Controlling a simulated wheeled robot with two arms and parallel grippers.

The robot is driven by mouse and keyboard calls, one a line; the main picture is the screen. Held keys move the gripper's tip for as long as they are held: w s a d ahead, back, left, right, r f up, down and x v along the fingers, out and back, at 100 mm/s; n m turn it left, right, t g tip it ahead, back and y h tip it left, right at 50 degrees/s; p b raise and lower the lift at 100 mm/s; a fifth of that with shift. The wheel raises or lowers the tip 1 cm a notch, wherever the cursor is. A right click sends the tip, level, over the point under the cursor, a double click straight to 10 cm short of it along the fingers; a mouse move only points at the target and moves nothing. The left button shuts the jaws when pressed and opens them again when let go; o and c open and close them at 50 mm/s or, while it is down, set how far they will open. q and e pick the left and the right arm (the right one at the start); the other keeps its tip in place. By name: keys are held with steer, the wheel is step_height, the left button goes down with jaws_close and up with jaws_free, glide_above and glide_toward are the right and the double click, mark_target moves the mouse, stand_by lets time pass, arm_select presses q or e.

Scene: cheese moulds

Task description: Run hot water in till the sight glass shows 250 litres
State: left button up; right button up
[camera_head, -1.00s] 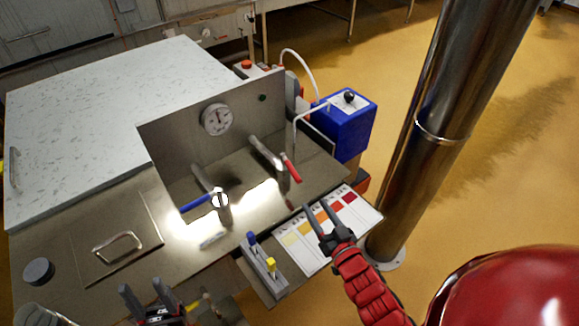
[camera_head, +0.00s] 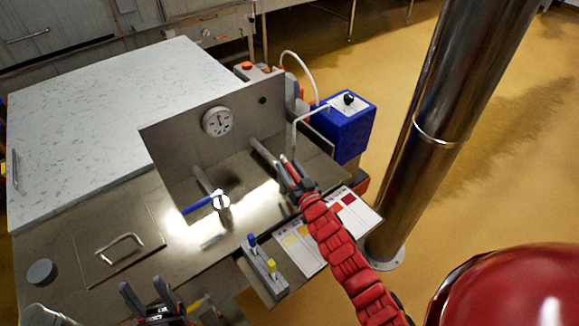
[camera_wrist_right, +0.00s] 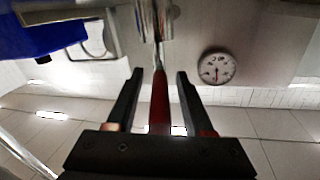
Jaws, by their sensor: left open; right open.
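The red-handled lever (camera_wrist_right: 159,98) sits on a steel pipe (camera_head: 264,151) coming out of the upright steel panel (camera_head: 240,135). My right gripper (camera_head: 288,167) is at this lever. In the right wrist view its two open fingers (camera_wrist_right: 158,78) stand on either side of the red lever, with a gap on both sides. The blue-handled lever (camera_head: 197,204) is on the other pipe, to the left. My left gripper (camera_head: 148,290) is open and empty low in the head view, above the front of the steel top. I cannot make out a sight glass or any water level.
A round dial gauge (camera_head: 217,121) is on the panel and also shows in the wrist view (camera_wrist_right: 217,68). A blue box (camera_head: 346,128) stands behind right. A colour chart (camera_head: 366,212) and small holder (camera_head: 262,272) lie at the front. A thick steel column (camera_head: 440,130) rises at right.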

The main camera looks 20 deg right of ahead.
steer(key=shift+w, duration=0.1)
jaws_close()
stand_by(1.4)
